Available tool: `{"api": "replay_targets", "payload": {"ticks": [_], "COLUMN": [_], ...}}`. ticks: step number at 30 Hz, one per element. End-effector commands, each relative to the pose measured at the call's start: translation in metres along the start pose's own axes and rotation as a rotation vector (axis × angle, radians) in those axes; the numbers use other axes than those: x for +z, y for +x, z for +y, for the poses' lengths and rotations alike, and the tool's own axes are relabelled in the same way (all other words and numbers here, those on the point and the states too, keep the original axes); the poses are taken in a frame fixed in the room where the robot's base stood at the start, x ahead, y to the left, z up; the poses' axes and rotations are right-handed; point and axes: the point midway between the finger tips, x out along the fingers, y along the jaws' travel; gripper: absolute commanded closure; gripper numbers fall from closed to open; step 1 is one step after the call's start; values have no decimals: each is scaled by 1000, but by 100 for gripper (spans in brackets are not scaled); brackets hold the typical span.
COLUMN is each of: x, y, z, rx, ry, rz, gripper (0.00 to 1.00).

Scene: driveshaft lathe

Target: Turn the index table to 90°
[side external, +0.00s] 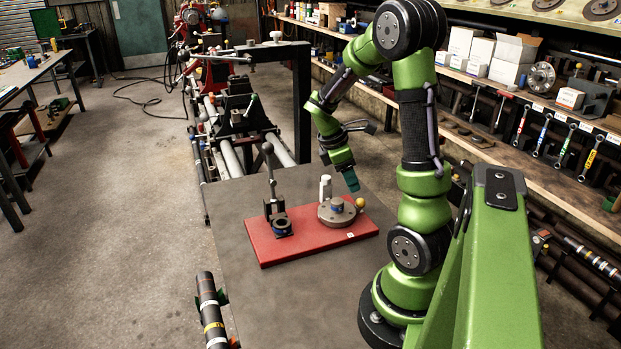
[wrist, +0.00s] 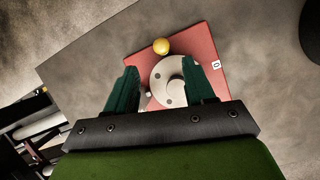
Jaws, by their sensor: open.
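The index table (side external: 336,213) is a round grey disc with a raised hub, at the right part of a red base plate (side external: 300,243). A yellow ball knob (side external: 360,202) stands at its rim, on the right in the side view. In the wrist view the disc (wrist: 161,92) lies between my fingers, with the yellow knob (wrist: 161,46) at its far edge. A small white tag marked 0 (wrist: 216,65) sits on the red plate. My gripper (side external: 353,186) is above the table disc, apart from it. Its two green fingers (wrist: 161,78) are open and empty.
A lever fixture (side external: 270,200) with an upright handle stands on the left of the red plate. A white bottle-like piece (side external: 325,188) stands behind the disc. The grey bench (side external: 235,215) is clear around the plate. A dark shaft (side external: 211,310) is at the front left.

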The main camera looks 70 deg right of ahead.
Motion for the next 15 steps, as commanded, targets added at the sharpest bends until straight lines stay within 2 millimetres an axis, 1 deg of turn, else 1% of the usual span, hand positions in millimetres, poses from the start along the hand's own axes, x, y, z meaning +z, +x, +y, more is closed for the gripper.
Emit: {"api": "replay_targets", "payload": {"ticks": [1, 6, 9, 12, 15], "x": [-1, -1, -1, 0, 0], "y": [-15, -53, -69, -81, -87], "z": [1, 1, 1, 1, 0], "rx": [7, 5, 5, 3, 2], "ry": [0, 0, -2, -1, -1], "rz": [3, 3, 2, 1, 0], "gripper": [46, 46, 46, 46, 46]}}
